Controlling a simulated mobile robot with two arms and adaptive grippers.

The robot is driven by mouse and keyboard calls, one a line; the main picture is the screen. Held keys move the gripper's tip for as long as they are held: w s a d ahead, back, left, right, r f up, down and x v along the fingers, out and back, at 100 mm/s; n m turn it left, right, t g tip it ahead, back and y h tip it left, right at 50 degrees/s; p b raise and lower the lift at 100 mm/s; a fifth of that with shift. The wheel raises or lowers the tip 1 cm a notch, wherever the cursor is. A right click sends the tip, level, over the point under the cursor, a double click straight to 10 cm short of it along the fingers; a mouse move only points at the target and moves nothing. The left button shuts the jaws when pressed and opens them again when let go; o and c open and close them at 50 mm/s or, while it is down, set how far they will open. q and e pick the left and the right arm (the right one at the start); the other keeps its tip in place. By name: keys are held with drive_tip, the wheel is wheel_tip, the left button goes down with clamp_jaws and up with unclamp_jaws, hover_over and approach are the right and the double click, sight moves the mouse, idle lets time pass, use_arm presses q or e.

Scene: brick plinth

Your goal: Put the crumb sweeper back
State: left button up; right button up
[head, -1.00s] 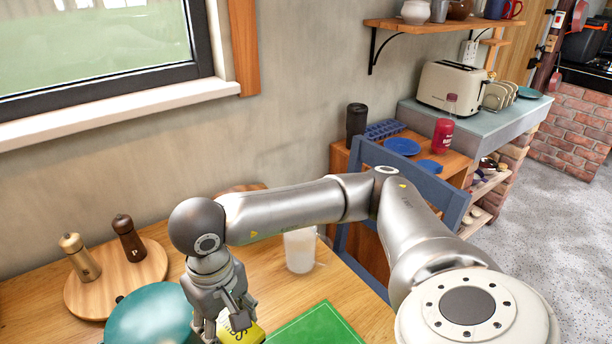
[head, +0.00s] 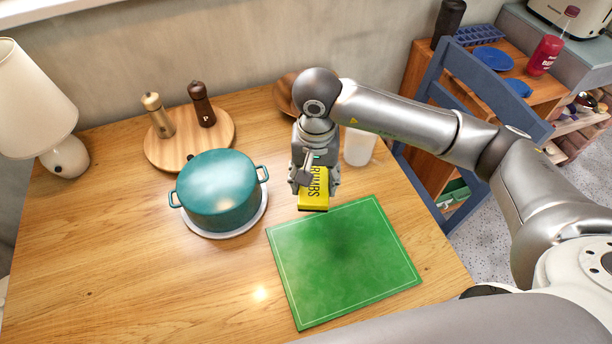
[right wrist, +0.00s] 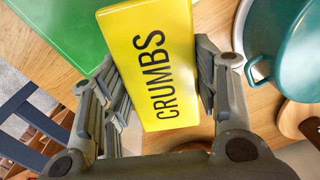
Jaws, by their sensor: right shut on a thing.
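The crumb sweeper is a yellow block lettered "CRUMBS" (head: 314,190). It also shows large in the right wrist view (right wrist: 152,62). My right gripper (head: 314,172) is shut on it, with one finger on each side, as the right wrist view shows (right wrist: 158,85). In the head view the sweeper is at the far-left corner of the green mat (head: 345,262), right of the teal pot. I cannot tell whether it touches the table. My left gripper is not in view.
The teal pot (head: 218,190) stands on a pale round trivet on the wooden table (head: 130,270). Behind it, two mills stand on a round board (head: 186,143). A white cup (head: 358,148) stands close to my right gripper. A lamp (head: 40,95) is at far left. The table's front left is clear.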

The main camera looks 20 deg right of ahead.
drive_tip(key=w+f, duration=0.2)
drive_tip(key=w, duration=0.1)
drive_tip(key=w+f+p, duration=0.1)
drive_tip(key=w+f, duration=0.1)
drive_tip(key=f, duration=0.1)
drive_tip(key=shift+w+d+f, duration=0.15)
drive_tip(key=shift+w, duration=0.25)
drive_tip(key=shift+w+f, duration=0.5)
drive_tip(key=shift+f, duration=0.15)
wheel_tip(320, 180, down, 3)
drive_tip(key=shift+r+p, duration=0.1)
drive_tip(key=shift+p, duration=0.6)
drive_tip(key=shift+w+f, duration=0.1)
drive_tip(key=shift+f, duration=0.1)
drive_tip(key=shift+f, duration=0.1)
drive_tip(key=shift+f+b, duration=0.15)
drive_tip(key=shift+b, duration=0.15)
drive_tip(key=o, duration=0.9)
drive_tip(key=shift+r, duration=0.2)
